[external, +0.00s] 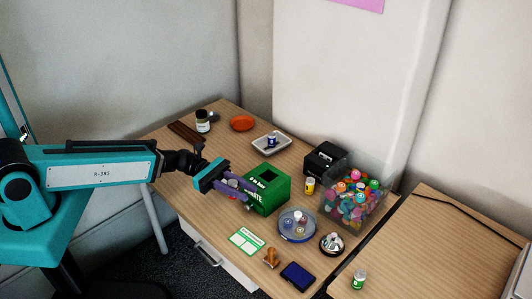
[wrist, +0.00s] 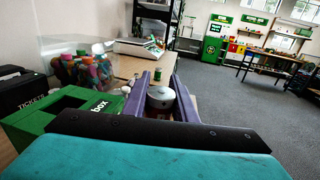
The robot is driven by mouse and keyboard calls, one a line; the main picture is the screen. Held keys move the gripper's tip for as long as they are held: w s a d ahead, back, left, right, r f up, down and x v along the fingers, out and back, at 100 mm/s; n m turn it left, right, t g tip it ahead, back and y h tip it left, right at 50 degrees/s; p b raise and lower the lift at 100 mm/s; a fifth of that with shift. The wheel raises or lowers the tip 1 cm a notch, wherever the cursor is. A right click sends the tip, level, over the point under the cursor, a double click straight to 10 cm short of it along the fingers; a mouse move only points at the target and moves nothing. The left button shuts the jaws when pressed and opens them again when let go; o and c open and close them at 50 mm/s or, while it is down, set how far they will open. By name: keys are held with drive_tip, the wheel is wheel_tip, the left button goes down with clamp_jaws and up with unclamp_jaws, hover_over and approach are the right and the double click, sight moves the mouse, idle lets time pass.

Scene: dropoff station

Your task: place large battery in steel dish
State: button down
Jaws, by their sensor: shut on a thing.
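My gripper (external: 240,190) has purple fingers and is low over the desk, beside the left face of the green box. A grey metal rectangular dish (external: 257,146), which looks like the steel dish, lies behind the green box.
The green box (external: 266,196) stands close to my gripper. A black box (external: 324,160), a clear bin of colourful items (external: 352,200), a yellow cylinder (external: 310,185) and a round blue-rimmed dish (external: 283,232) stand right of it. An orange dish (external: 242,123) and a jar (external: 203,121) are behind.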

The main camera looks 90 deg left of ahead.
drive_tip(key=w+d+r+m+g+h+b, duration=0.1)
drive_tip(key=w+d+r, duration=0.3)
drive_tip(key=d, duration=0.4)
drive_tip(key=w+d+r+m+g+h+b, duration=0.1)
drive_tip(key=w+d+r+m+g+h, duration=0.1)
drive_tip(key=d, duration=0.7)
wheel_tip(320, 180, up, 2)
drive_tip(key=shift+w+d+r+g+h, duration=0.2)
drive_tip(key=shift+w+d+g+h, duration=0.15)
drive_tip(key=shift+w, duration=0.55)
